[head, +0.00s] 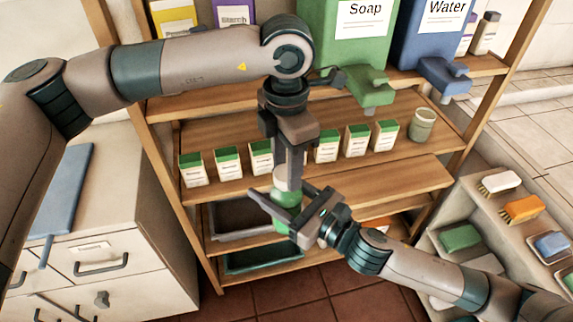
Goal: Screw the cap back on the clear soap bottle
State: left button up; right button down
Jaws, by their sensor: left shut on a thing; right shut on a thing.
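The clear soap bottle (287,197), with green contents showing, stands upright in front of the wooden shelves. My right gripper (272,208) comes in from the lower right and is shut around the bottle's body. My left gripper (290,172) points straight down above the bottle, its fingers shut at the bottle's top. A pale piece shows between and beside those fingers; the cap there is mostly hidden by them. I cannot tell whether the cap sits on the neck or how far it is turned.
Green-topped cartons (327,146) and a pale green cup (422,125) line the shelf behind. A green Soap dispenser (345,40) and a blue Water dispenser (432,40) stand above. Dark trays (262,260) sit below. Brushes (500,181) lie at right, a white cabinet (120,215) at left.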

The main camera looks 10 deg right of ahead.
pick_arm(q)
jog(key=m, duration=1.2)
jog(key=o, duration=1.2)
jog(key=shift+r, duration=2.25)
jog(key=shift+c, duration=0.5)
jog(key=r+n, duration=0.1)
jog(key=n, duration=0.3)
jog(key=shift+r, duration=0.35)
jog(key=n, duration=0.1)
jog(key=r+n, duration=0.1)
jog(key=n, duration=0.3)
jog(key=shift+r, duration=0.4)
